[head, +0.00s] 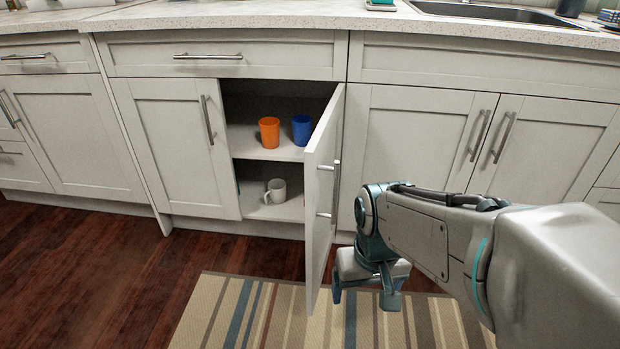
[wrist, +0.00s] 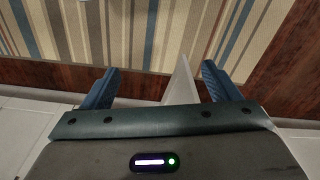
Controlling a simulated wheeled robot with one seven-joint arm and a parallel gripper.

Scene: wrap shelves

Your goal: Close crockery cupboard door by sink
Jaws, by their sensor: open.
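The white cupboard door (head: 317,245) stands wide open in the head view, hinged on its right side and swung out toward me. Its bar handle (head: 334,190) is on the face turned right. My gripper (head: 364,298) is low, just right of the door's outer lower part, fingers pointing down and spread, holding nothing. In the wrist view, a pale wedge, likely the door (wrist: 180,88), shows between the blue fingers (wrist: 160,84). I cannot tell if they touch it. Inside the cupboard are an orange cup (head: 269,132), a blue cup (head: 302,130) and a white mug (head: 275,191).
A closed door (head: 175,145) is left of the opening, and closed double doors (head: 430,140) are to the right under the sink (head: 490,12). A drawer (head: 225,54) sits above. A striped rug (head: 250,310) covers the floor; bare wood lies to the left.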

